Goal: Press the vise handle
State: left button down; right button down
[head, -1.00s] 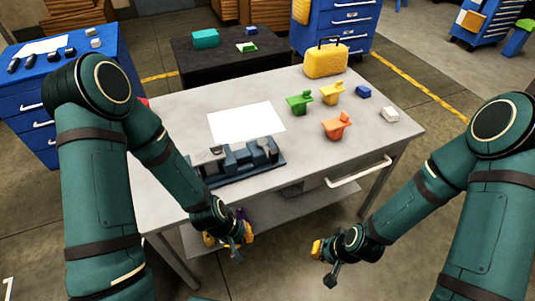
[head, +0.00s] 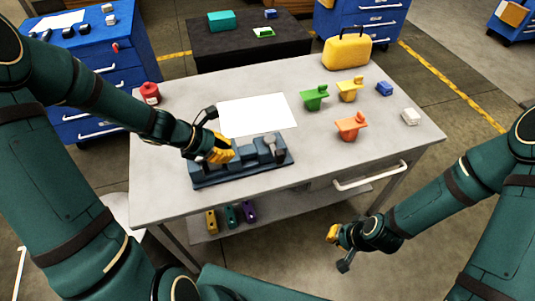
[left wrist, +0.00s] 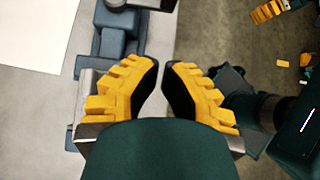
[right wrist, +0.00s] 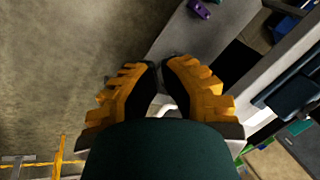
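The blue-grey vise (head: 240,172) sits on the grey table near its front left edge, in front of a white sheet. A grey piece (head: 270,147) stands up at its right end; I cannot tell surely whether it is the handle. My left gripper (head: 222,152) is over the vise's left part and hides some of it. In the left wrist view its fingertips (left wrist: 162,64) are close together and hold nothing; the vise (left wrist: 116,45) shows beyond the left finger. My right gripper (head: 331,234) hangs in front of the table, below its top. Its fingertips (right wrist: 160,64) are close together and empty.
Green (head: 314,96), yellow (head: 349,88) and orange (head: 351,125) parts stand on the right of the table (head: 210,205), near a yellow case (head: 347,50). A red container (head: 150,93) is at the back left. A white handle (head: 370,176) juts from the front.

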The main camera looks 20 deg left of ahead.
aim_at(274, 146)
pick_arm(q)
jog(key=shift+f, duration=0.1)
